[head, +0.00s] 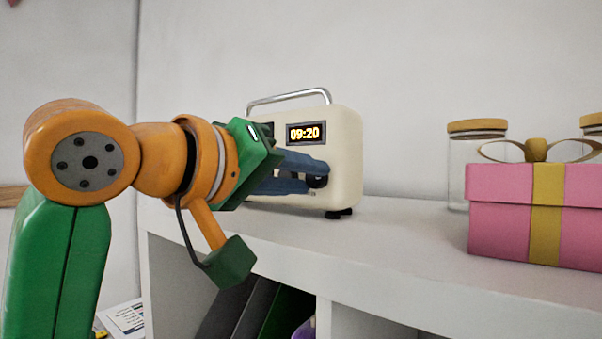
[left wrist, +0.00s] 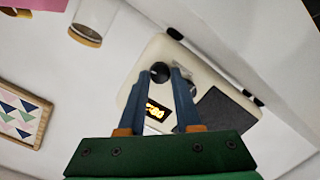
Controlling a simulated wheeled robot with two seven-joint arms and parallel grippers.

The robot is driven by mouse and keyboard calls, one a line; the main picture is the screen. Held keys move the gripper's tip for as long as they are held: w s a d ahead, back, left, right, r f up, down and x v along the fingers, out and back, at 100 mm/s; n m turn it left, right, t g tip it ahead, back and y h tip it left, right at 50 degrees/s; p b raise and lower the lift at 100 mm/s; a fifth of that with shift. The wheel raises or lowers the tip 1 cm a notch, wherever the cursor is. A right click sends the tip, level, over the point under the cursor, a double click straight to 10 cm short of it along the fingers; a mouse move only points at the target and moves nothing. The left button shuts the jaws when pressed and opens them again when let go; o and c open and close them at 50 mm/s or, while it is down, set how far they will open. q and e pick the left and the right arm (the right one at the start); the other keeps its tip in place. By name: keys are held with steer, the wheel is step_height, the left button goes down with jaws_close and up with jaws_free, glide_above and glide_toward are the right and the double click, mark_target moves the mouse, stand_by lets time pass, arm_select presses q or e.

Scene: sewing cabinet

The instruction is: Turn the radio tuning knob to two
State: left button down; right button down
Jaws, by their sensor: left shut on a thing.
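The cream radio (head: 345,145) stands on the white cabinet top, with a silver handle and a lit display (head: 305,133) reading 09:20. Its black tuning knob (head: 317,181) is low on the front, partly hidden by my fingers. My left gripper (head: 322,174) reaches in from the left, with its blue fingers shut on the knob. In the left wrist view the knob (left wrist: 159,72) sits between the fingertips, and the radio appears turned over. No number marks around the knob can be read. My right gripper is not in view.
A pink gift box (head: 500,220) with a yellow ribbon stands at the right on the cabinet top (head: 400,235). A glass jar (head: 470,160) with a wooden lid is behind it. The top between radio and box is clear. Dark folders (head: 245,310) fill the shelf below.

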arm_select(q)
steer(key=shift+m, duration=0.6)
steer(key=c, duration=0.6)
jaws_free()
steer(key=shift+w, duration=0.1)
steer(key=b+v, duration=0.3)
steer(key=v, duration=0.3)
steer(key=shift+s+f, duration=0.2)
steer(key=shift+s, duration=0.05)
steer(key=shift+s+a+r, duration=0.2)
steer(key=shift+s+a, duration=0.05)
steer(key=shift+s, duration=0.05)
steer(key=shift+w, duration=0.1)
